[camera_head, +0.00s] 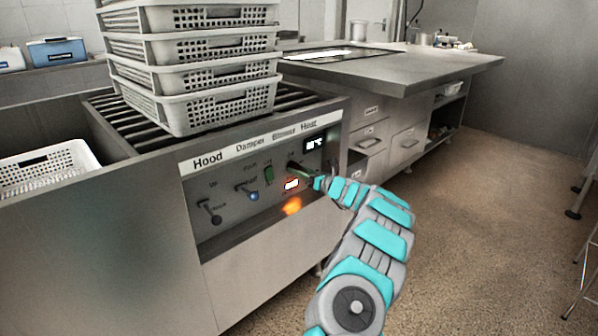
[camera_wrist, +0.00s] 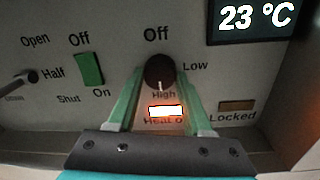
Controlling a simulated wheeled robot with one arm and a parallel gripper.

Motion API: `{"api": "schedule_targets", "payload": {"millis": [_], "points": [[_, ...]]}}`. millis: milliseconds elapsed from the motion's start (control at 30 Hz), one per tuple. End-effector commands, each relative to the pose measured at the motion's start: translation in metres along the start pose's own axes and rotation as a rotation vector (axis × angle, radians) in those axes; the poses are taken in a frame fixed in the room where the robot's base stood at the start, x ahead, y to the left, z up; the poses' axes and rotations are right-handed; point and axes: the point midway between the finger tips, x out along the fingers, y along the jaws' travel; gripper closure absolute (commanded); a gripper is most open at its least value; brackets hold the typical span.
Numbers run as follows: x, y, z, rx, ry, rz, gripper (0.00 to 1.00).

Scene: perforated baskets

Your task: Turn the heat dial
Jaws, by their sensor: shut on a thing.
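The heat dial (camera_wrist: 159,72) is a round dark knob on the grey control panel, with "Off" above it, "Low" to its right and "High" below. Its white mark points down towards "High". My gripper (camera_wrist: 161,78) is shut on the dial, one green finger on each side. In the head view my gripper (camera_head: 306,175) reaches the panel's right part from the lower right and partly hides the dial there. Below the dial, a "Heat o…" indicator (camera_wrist: 165,111) glows bright orange-white; its label is partly hidden. The display (camera_wrist: 256,18) reads 23 °C.
A green switch (camera_wrist: 87,69) and a dark lever (camera_wrist: 25,78) sit left of the dial. A "Locked" indicator (camera_wrist: 237,105) is at the right. Stacked grey perforated baskets (camera_head: 200,111) stand on the slatted top above the panel.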

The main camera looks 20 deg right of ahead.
Motion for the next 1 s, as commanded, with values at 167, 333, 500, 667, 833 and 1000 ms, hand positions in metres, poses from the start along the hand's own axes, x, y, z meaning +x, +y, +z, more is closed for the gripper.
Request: {"api": "schedule_targets", "payload": {"millis": [167, 333, 500, 667, 833, 1000], "points": [[-0.001, -0.001, -0.002, 0.001, 0.002, -0.002, 1.0], [-0.001, -0.001, -0.001, 0.001, 0.001, -0.001, 0.32], [0.0, 0.0, -0.001, 0.0, 0.001, -0.001, 0.2], [0.0, 0.0, -0.001, 0.0, 0.001, 0.0, 0.2], [-0.01, -0.001, 0.0, 0.003, -0.001, -0.003, 0.2], [-0.034, -0.002, 0.001, 0.001, -0.003, -0.003, 0.2]]}}
